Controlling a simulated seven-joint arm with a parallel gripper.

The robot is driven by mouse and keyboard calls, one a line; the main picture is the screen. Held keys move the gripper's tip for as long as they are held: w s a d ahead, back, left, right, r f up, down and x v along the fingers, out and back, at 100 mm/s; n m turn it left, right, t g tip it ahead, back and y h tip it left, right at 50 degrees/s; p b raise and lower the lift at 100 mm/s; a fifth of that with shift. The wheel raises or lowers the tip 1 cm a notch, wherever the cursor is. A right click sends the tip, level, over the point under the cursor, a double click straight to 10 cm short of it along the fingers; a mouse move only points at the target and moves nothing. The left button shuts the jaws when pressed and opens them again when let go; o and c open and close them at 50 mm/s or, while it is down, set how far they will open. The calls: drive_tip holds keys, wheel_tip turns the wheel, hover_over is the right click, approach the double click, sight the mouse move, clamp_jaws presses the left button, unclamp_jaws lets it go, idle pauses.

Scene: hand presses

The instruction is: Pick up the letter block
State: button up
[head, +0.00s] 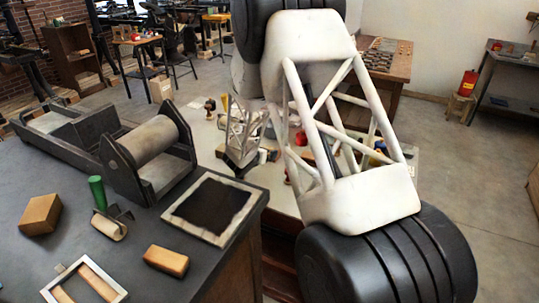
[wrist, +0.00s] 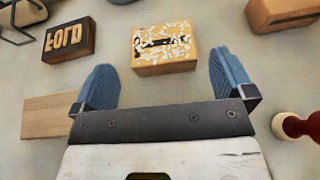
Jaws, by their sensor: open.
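In the wrist view, a dark wooden block with raised pale letters (wrist: 68,40) lies at the upper left. It is beyond and left of my gripper (wrist: 160,65), outside the left finger. My gripper is open and empty, its two blue fingers spread apart. A light wooden block with a white floral pattern (wrist: 165,47) lies ahead between the fingertips, below them as far as I can tell. In the head view, my gripper (head: 242,158) is small and low over the pale table, partly behind my arm. I cannot make out the letter block there.
In the wrist view, a plain wood block (wrist: 48,116) lies left, a red-handled stamp (wrist: 300,126) right, and a slotted block (wrist: 283,13) upper right. In the head view, a dark bench carries a roller press (head: 150,150), a square frame (head: 212,207) and a brayer (head: 108,225).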

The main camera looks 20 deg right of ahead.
drive_tip(key=shift+f, duration=0.45)
drive_tip(key=shift+w+d+f, duration=0.1)
drive_tip(key=shift+f, duration=0.15)
drive_tip(key=shift+x, duration=2.3)
drive_tip(key=c, duration=0.7)
